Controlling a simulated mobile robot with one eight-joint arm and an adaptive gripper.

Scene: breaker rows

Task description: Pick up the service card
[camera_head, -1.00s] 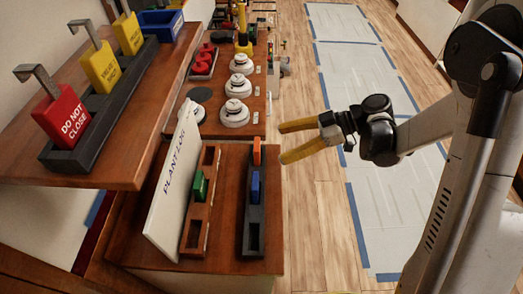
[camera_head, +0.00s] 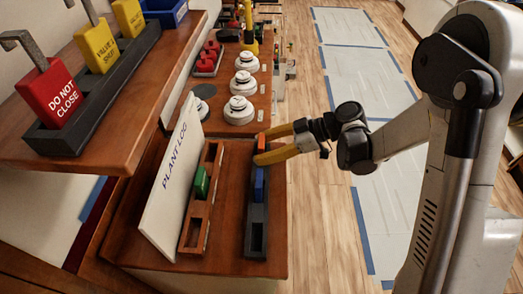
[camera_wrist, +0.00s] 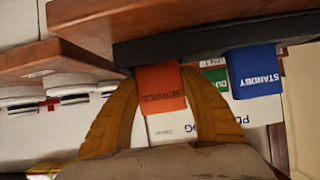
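The service card (camera_head: 261,141) is orange and stands upright in the far end of a dark slotted rack (camera_head: 257,210). In the wrist view the card (camera_wrist: 161,88) carries the word SERVICE. My gripper (camera_head: 263,146) is open, with its two yellow fingers on either side of the card. In the wrist view my gripper (camera_wrist: 158,78) has one finger along each side edge of the card, very close to it. I cannot tell whether the fingers touch it. Part of the card is hidden by a finger in the head view.
A blue STANDBY card (camera_wrist: 254,72) stands in the same rack, beside the service card. A green card (camera_head: 202,182) stands in a brown rack (camera_head: 194,232) to the left, by the white PLANT LOG board (camera_head: 172,185). White round devices (camera_head: 239,108) stand beyond.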

